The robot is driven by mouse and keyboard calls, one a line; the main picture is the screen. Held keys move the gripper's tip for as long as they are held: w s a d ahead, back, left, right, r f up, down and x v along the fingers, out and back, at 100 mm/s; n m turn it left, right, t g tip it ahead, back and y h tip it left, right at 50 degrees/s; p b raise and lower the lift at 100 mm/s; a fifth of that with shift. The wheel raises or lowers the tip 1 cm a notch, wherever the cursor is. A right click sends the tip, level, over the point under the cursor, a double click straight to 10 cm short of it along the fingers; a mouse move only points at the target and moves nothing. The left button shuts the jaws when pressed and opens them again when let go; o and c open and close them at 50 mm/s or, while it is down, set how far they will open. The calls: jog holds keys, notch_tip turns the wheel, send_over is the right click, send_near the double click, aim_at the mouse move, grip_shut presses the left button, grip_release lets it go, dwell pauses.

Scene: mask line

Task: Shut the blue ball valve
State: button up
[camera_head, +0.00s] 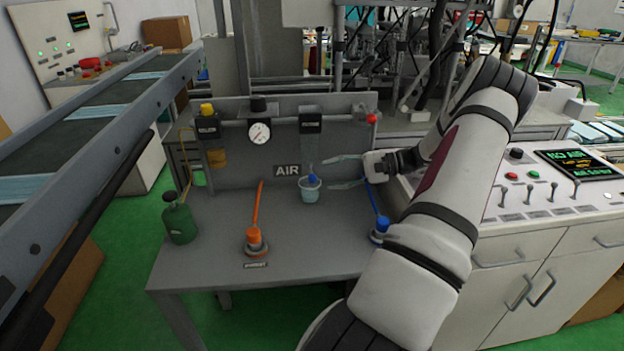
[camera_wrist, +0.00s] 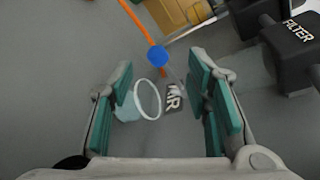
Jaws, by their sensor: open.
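A blue fitting (camera_head: 380,231) stands at the right of the grey bench, with a straight blue lever or hose (camera_head: 375,200) rising from it. A separate small blue ball (camera_head: 313,178) shows at a clear cup (camera_head: 310,191) below the filter; the wrist view shows this ball (camera_wrist: 158,56) above the cup's rim (camera_wrist: 148,98). I cannot tell which blue part is the valve. My gripper (camera_head: 338,172) is open and empty, its fingers pointing left just right of the small ball. In the wrist view, ball and cup appear between the fingers (camera_wrist: 162,72); no contact is visible.
An orange fitting (camera_head: 255,242) with an orange lever or hose stands left of the cup. A green can (camera_head: 179,220) stands at the bench's left edge. The AIR panel (camera_head: 232,172) with gauge (camera_head: 259,133) and filter (camera_head: 310,119) rises behind. A control console (camera_head: 545,190) stands right.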

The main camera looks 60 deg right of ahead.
aim_at(312, 178)
jog(key=shift+x, duration=3.2)
grip_shut()
